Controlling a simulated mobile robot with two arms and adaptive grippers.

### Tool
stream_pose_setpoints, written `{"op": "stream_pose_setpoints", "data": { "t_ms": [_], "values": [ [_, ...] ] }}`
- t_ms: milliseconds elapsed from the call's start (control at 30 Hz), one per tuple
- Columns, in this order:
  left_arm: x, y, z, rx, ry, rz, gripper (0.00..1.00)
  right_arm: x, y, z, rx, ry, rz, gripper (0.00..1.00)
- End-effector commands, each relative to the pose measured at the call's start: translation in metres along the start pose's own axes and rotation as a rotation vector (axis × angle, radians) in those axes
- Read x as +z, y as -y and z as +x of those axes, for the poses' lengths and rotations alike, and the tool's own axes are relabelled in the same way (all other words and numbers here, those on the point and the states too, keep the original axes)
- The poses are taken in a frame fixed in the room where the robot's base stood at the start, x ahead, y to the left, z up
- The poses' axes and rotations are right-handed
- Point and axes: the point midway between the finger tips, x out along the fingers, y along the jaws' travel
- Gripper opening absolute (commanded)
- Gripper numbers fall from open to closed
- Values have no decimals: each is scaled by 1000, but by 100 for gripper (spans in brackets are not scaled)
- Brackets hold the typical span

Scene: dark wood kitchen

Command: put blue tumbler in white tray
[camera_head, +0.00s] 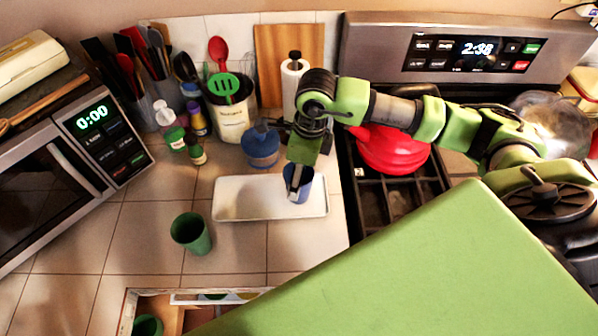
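The white tray (245,198) is a long shallow rectangle on the tiled counter in the head view. The blue tumbler (306,186) is at the tray's right end, about upright. I cannot tell whether its base touches the tray. My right gripper (296,183) comes from above, with its fingers at the tumbler's rim and wall. It appears shut on the tumbler, though its far finger is partly hidden. My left gripper is not in view.
A green cup (191,234) stands in front of the tray. An open drawer (170,315) is below.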

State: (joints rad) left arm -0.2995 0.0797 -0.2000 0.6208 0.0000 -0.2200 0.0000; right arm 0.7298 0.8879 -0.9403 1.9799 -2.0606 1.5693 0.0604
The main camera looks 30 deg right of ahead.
Motion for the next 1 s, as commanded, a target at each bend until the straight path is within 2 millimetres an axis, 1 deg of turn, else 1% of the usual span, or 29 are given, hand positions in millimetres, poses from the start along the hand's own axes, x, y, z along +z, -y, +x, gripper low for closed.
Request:
{"op": "stream_pose_setpoints", "data": {
  "t_ms": [100,167,267,500,633,800,1000],
  "values": [
    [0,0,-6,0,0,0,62,1,0,-6,-1,1,0,68],
    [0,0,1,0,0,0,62,1,1,-12,-3,3,0,68],
    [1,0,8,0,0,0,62,1,1,-31,-5,5,-2,68],
    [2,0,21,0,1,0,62,1,1,-84,-5,4,-1,68],
    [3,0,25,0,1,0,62,1,1,-106,-3,4,-1,68],
    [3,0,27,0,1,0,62,0,0,-121,-2,1,0,68],
    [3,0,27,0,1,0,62,0,0,-123,0,0,0,68]
  ]
}}
